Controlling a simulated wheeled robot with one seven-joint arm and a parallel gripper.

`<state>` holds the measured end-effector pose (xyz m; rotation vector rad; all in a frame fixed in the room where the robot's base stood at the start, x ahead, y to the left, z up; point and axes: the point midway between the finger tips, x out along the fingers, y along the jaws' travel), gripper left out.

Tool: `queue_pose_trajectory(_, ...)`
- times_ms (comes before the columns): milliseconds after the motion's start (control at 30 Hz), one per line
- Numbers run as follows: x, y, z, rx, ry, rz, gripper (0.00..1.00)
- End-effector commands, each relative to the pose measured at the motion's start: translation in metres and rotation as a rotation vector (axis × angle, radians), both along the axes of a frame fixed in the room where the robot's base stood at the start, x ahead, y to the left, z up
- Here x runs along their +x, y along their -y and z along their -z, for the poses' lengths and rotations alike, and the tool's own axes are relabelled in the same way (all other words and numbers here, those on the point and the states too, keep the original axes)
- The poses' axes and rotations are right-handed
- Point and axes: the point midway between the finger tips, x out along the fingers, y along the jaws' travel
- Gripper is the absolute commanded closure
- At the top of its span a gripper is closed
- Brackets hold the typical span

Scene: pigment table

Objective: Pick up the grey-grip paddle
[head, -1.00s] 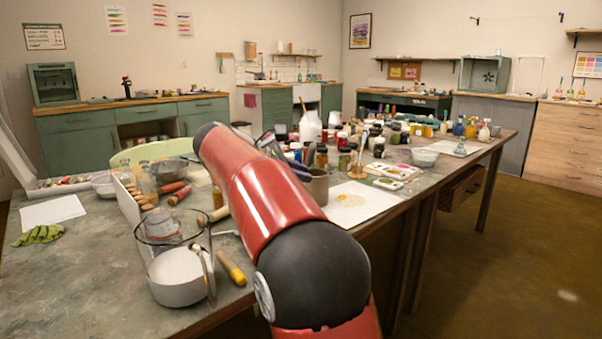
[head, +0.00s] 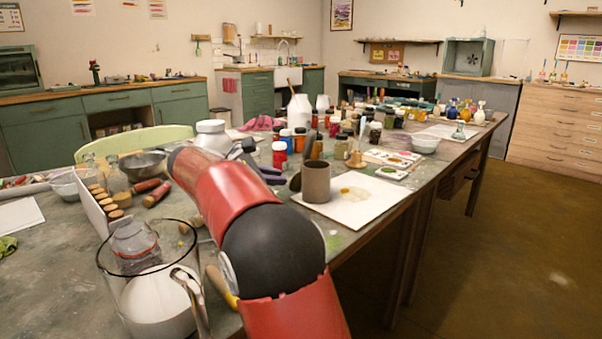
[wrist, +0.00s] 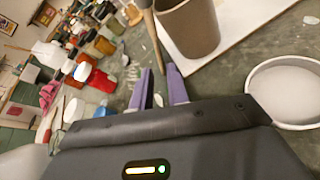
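A thin grey-brown shaft (wrist: 147,28) runs down from the top edge of the wrist view, left of a mug. It may be the grip of the grey-grip paddle, but I cannot be sure. In the head view my gripper (head: 268,172) is left of the mug, partly hidden by my arm.
The grey-brown mug (head: 317,182) stands on a white sheet (head: 375,205) close to the fingers; it also shows in the wrist view (wrist: 188,28). Paint jars (head: 279,155) crowd behind. A clear glass vessel (head: 112,292) is front left. A white round vessel (wrist: 292,92) is at right.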

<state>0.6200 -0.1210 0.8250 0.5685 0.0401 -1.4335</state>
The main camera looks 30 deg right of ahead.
Motion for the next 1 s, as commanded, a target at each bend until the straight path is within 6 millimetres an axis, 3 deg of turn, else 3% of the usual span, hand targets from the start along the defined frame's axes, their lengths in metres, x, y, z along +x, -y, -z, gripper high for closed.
queue_pose_trajectory(67,0.001,0.013,0.001,-0.001,0.003,0.006,0.84)
queue_pose_trajectory(367,0.004,0.031,0.008,-0.001,0.002,0.006,0.84)
queue_pose_trajectory(600,0.009,0.063,0.021,0.000,0.001,0.006,0.84)
queue_pose_trajectory(833,0.010,0.065,0.022,0.000,0.002,0.003,0.84)
queue_pose_trajectory(1000,0.010,0.065,0.021,0.000,0.003,0.004,1.00)
